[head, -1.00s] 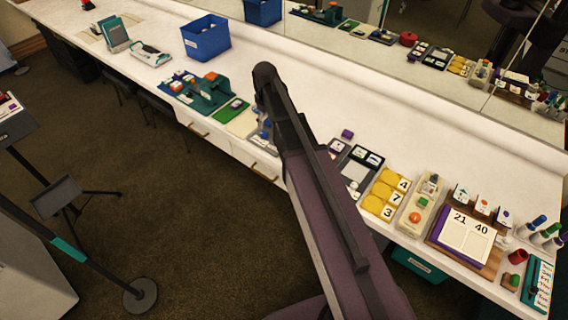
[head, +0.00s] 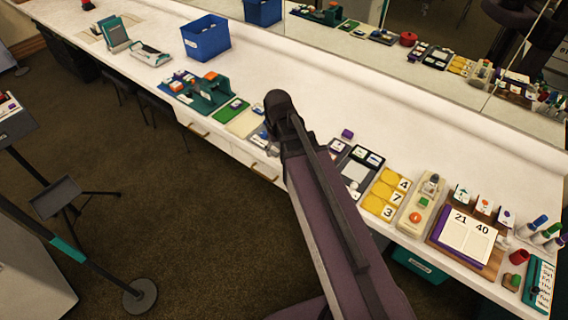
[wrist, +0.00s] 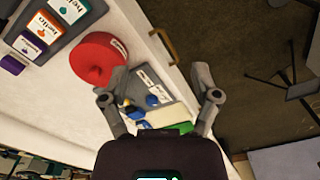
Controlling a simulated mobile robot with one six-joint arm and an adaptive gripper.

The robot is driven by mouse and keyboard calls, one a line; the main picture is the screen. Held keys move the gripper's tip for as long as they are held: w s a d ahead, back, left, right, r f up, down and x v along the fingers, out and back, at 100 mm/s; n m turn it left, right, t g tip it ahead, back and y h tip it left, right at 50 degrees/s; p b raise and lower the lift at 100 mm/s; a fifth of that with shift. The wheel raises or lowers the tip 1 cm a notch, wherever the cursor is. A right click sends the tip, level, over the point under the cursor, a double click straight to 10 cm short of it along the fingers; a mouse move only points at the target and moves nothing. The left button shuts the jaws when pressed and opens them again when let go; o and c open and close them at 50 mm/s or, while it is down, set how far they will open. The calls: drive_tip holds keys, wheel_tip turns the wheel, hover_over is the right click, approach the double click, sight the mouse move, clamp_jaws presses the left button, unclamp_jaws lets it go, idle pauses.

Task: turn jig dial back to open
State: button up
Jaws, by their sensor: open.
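A grey board (wrist: 170,94) with a white label strip and small blue parts (wrist: 152,101) lies on the counter in the wrist view. It looks like the jig, but the print is too small to read and I cannot tell which part is the dial. In the head view part of this board (head: 261,136) shows just left of my arm. My gripper (wrist: 160,95) is open, with its fingers on either side of the board in the picture and nothing held. Its height above the board is unclear. My gripper is hidden behind my arm in the head view.
A round red object (wrist: 97,58) lies close beside my left finger. A cream pad (wrist: 166,116) and green pad (head: 231,111) lie beside the board. A teal fixture (head: 207,93), blue bin (head: 206,38) and yellow number tiles (head: 385,194) share the counter.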

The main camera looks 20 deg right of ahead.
drive_tip(key=s+m, duration=0.1)
drive_tip(key=s, duration=0.5)
drive_tip(key=shift+m, duration=0.4)
drive_tip(key=shift+f, duration=0.1)
drive_tip(key=shift+s, duration=0.4)
drive_tip(key=shift+d, duration=0.1)
